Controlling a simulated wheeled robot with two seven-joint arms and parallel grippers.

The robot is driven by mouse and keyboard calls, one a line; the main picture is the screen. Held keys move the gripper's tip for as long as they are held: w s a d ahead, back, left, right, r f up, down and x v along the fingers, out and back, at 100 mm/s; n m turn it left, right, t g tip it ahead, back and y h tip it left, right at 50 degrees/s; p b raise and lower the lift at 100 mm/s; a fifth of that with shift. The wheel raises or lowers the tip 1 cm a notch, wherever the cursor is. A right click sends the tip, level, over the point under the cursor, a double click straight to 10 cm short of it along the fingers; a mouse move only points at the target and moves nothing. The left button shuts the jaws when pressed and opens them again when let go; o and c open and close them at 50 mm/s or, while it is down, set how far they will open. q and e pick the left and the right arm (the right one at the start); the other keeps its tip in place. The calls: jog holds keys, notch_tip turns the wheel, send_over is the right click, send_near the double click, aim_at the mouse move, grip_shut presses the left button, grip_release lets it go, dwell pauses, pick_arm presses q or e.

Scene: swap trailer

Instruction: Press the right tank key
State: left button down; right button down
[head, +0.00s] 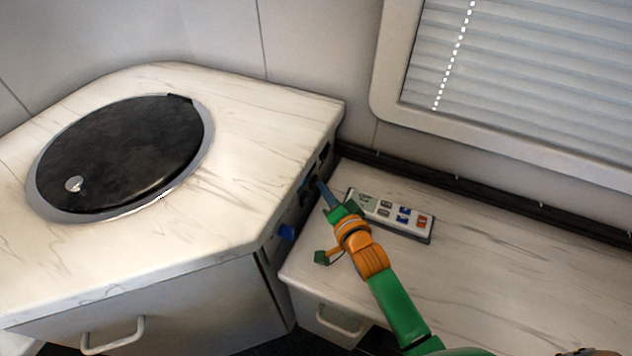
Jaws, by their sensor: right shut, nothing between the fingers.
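A pale control panel (390,215) lies on the lower marbled counter. It has small dark, blue and red keys; their labels are too small to read, so I cannot tell which is the right tank key. My right gripper (325,191) is shut and empty. Its fingertips are left of the panel, close to the dark fittings (308,184) on the side of the taller cabinet. I cannot tell whether they touch that side. The gripper is apart from the panel's keys, with its wrist just left of the panel. My left gripper is not in view.
The taller cabinet (262,120) stands at the left, with a round black lid (125,150) in its top and a blue knob (287,232) on its side. A blind-covered window (530,80) is at the upper right. The lower counter (520,270) is clear right of the panel.

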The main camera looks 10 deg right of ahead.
jog(key=shift+a, duration=0.1)
dwell(0.5)
jog(key=shift+s+d+r+p, duration=0.1)
jog(key=shift+s+d+p, duration=0.15)
jog(key=shift+d+p, duration=0.25)
jog(key=shift+s+d, duration=0.15)
jog(key=shift+d, duration=0.05)
jog(key=shift+d, duration=0.1)
jog(key=s+d+p, duration=0.1)
jog(key=s+d, duration=0.1)
jog(key=d, duration=0.1)
jog(key=shift+p, duration=0.4)
jog(key=shift+s+d, duration=0.4)
jog(key=shift+d, duration=0.1)
